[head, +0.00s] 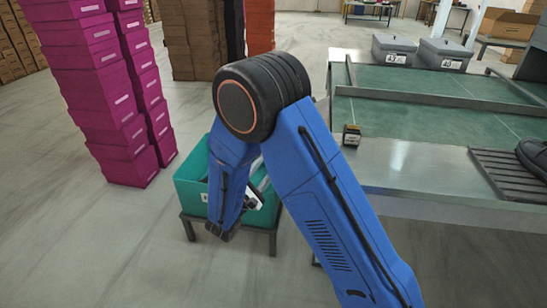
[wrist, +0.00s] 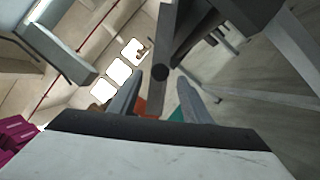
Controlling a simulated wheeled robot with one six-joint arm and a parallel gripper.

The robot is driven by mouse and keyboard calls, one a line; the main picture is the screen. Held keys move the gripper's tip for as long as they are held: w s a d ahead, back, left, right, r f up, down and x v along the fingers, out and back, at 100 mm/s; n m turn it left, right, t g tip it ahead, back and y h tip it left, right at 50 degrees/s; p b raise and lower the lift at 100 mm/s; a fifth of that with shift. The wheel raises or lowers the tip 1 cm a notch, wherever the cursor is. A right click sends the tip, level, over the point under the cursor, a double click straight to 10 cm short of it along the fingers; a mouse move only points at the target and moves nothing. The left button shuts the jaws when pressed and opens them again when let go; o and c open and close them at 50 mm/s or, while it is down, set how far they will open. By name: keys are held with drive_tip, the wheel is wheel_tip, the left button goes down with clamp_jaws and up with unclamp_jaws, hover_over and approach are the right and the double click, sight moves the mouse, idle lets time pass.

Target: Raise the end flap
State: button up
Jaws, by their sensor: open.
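My gripper (wrist: 160,78) shows in the wrist view with its two grey fingers apart. In the head view my blue arm bends down in front of a teal crate, and my gripper is mostly hidden there. The bench (head: 395,165) with a green top and metal edge stands at the right. I cannot pick out the end flap for certain.
The teal crate (head: 190,190) stands on a low dark stand left of the bench. Tall magenta box stacks (head: 100,85) stand at left. A small box (head: 351,135), grey lidded bins (head: 394,50) and a black shoe (head: 535,155) are on the bench. The floor at lower left is clear.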

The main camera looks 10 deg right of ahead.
drive_tip(key=shift+x, duration=2.8)
clamp_jaws()
